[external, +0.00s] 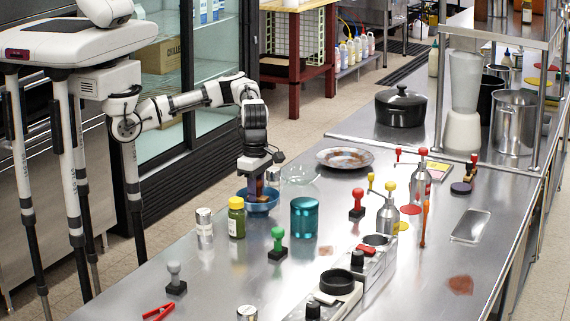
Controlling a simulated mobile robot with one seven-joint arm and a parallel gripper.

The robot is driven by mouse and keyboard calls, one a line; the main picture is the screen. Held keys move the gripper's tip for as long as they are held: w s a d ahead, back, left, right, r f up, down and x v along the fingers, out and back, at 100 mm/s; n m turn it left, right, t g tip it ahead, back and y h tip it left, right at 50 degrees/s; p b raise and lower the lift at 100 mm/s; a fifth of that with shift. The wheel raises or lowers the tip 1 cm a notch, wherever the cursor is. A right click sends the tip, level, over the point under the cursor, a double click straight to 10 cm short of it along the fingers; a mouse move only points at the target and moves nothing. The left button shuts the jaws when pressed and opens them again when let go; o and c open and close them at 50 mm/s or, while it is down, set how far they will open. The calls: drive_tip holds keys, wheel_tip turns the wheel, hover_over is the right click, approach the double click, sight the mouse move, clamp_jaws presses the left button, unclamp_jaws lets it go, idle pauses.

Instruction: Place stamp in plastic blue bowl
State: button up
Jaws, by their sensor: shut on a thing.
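The blue bowl (260,207) sits on the left edge of the steel counter. My gripper (257,184) points down directly over it, with the fingertips at or just inside the rim. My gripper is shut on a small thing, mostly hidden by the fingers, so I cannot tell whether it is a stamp. I cannot tell whether this thing touches the bowl's bottom. Other stamps stand upright on the counter: a grey stamp (175,279), a green stamp (278,246) and a red stamp (357,207).
A green jar with a yellow lid (237,219) and a teal canister (305,217) stand close to the bowl. A clear glass bowl (300,175) is right behind it. A metal plate (345,158) lies farther back. The front counter has bare room.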

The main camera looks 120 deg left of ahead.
drive_tip(key=o, duration=1)
drive_tip(key=shift+o, duration=0.2)
wheel_tip(320, 180, up, 7)
drive_tip(key=p, duration=0.7)
drive_tip(key=shift+p, duration=0.3)
